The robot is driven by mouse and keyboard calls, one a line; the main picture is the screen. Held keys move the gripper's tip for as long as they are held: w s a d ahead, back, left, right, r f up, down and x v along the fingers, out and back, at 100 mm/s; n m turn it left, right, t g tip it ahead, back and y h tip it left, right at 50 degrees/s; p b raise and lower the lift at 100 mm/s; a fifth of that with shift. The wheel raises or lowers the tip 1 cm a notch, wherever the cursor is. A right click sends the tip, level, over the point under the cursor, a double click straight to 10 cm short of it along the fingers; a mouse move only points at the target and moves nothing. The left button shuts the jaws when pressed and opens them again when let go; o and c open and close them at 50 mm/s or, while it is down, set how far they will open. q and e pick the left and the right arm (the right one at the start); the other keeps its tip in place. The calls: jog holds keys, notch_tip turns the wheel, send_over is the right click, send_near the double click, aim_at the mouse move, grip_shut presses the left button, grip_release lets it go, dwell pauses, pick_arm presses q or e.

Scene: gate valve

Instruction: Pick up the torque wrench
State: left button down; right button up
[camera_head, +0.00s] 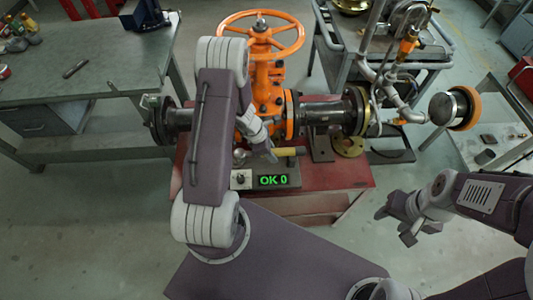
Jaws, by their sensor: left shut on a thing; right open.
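My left gripper (272,156) is shut on what looks like the torque wrench, a tool with a yellow grip (286,152), just above the front of the red bench. The arm hides part of the tool. I cannot tell whether the tool is clear of the surface below it. My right gripper (393,222) is open and empty, over the floor to the right of the bench.
An orange gate valve (267,85) with a handwheel (262,36) and dark pipe flanges stands on the red bench (345,178). A box with a green "OK 0" display (273,180) sits at its front. A grey workbench (85,60) is at left, a metal cart (335,45) behind right.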

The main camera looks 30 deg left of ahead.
pick_arm(q)
jog(key=s+d+r+p, duration=0.1)
jog(key=d+r+p, duration=0.2)
jog(key=d+r, duration=0.5)
jog(key=shift+d+r, duration=0.35)
jog(key=shift+r, duration=0.1)
dwell(0.5)
